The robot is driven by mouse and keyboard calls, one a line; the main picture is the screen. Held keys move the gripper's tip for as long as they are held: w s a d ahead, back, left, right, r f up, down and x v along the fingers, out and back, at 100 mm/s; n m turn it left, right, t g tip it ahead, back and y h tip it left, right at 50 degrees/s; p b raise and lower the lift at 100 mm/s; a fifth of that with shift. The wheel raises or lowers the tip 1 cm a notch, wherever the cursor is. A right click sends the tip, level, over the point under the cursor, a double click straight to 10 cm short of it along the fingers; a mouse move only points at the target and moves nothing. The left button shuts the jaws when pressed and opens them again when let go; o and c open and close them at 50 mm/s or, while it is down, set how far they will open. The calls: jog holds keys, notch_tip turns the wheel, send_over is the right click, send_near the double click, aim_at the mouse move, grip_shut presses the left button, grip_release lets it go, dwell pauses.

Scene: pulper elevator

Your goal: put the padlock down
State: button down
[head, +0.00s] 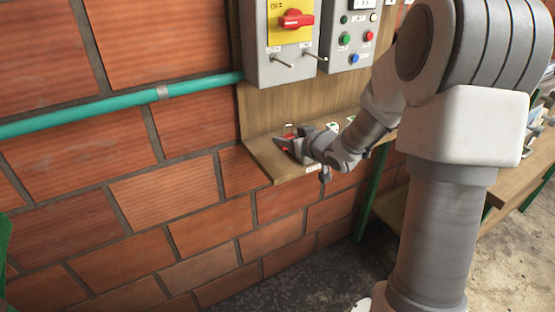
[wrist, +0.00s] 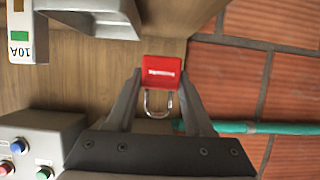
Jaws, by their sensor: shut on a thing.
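The padlock has a red body with a white label and a metal shackle. In the wrist view the padlock (wrist: 161,73) sits between my fingertips (wrist: 160,88), its shackle pointing back toward my palm. In the head view the padlock (head: 287,144) shows partly behind my gripper (head: 297,147), with the shackle upward. My gripper is shut on it at the left end of the wooden shelf (head: 268,161). I cannot tell whether the padlock touches the shelf.
A grey switch box (head: 280,68) with a red handle on yellow and a button box (head: 347,45) hang above the shelf. A green pipe (head: 110,115) runs along the brick wall. Small items stand on the shelf right of my gripper, partly hidden by my arm.

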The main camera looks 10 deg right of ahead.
aim_at(278, 163)
jog(key=shift+w+a+f, duration=0.35)
jog(key=shift+a+f, duration=0.1)
jog(key=shift+a, duration=0.15)
jog(key=shift+w+a+f, duration=0.3)
jog(key=shift+a+f, duration=0.15)
jog(key=shift+a, duration=0.15)
jog(key=shift+f+b, duration=0.55)
jog(key=shift+f, duration=1.35)
jog(key=shift+f, duration=0.2)
jog(key=shift+c, duration=1.4)
grip_release()
